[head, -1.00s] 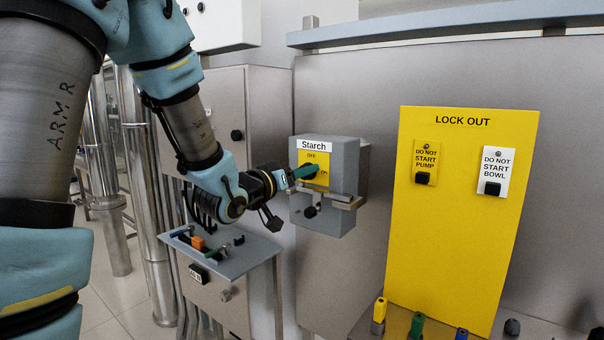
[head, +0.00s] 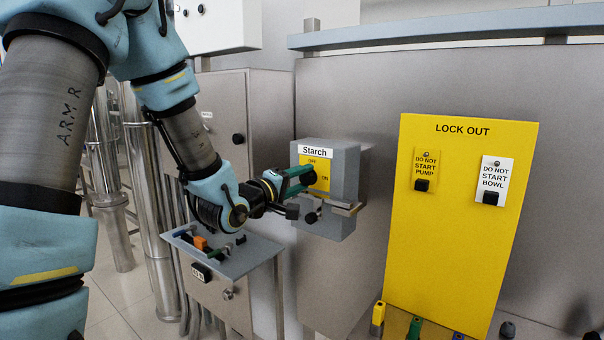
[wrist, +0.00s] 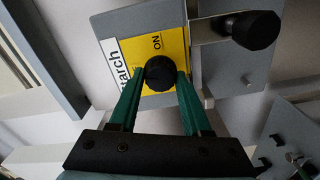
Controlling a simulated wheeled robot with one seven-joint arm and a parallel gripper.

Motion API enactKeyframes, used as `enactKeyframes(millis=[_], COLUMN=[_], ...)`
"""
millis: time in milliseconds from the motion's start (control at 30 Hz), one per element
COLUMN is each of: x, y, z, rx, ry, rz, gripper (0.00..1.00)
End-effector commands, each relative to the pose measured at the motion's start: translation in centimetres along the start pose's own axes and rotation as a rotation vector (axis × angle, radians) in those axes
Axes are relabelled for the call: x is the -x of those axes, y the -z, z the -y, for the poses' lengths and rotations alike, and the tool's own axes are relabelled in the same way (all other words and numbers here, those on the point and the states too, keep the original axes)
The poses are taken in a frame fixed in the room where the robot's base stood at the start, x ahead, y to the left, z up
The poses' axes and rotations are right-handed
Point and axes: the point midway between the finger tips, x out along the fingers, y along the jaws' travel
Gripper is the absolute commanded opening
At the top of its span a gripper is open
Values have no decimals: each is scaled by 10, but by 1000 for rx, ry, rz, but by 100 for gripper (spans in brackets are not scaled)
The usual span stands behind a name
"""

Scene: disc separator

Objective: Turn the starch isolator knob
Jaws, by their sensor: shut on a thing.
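The grey Starch isolator box (head: 345,185) is mounted on the steel cabinet, with a yellow OFF/ON plate (head: 320,162) on its face. In the wrist view the round black knob (wrist: 159,73) sits in front of that plate, near the ON mark. My gripper (head: 305,177) reaches the box from the left. Its two green fingers are shut on the knob, one on each side, as the wrist view (wrist: 160,78) shows. In the head view the fingers hide most of the knob. The exact pointing of the knob cannot be told.
A metal hasp with a black round-ended part (wrist: 256,30) projects beside the plate. A small grey shelf (head: 240,258) with several small coloured items stands below my wrist. A yellow LOCK OUT board (head: 460,240) with two hanging tags stands to the right.

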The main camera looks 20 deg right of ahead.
Motion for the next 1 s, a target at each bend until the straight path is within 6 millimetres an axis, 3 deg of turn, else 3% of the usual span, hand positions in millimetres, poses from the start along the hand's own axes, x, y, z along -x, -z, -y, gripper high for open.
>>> enactKeyframes(millis=[400,1000], x=[0,0], y=[0,0], z=[0,2], rx=[248,309], ry=[1,1], rz=[0,0], gripper=[0,0])
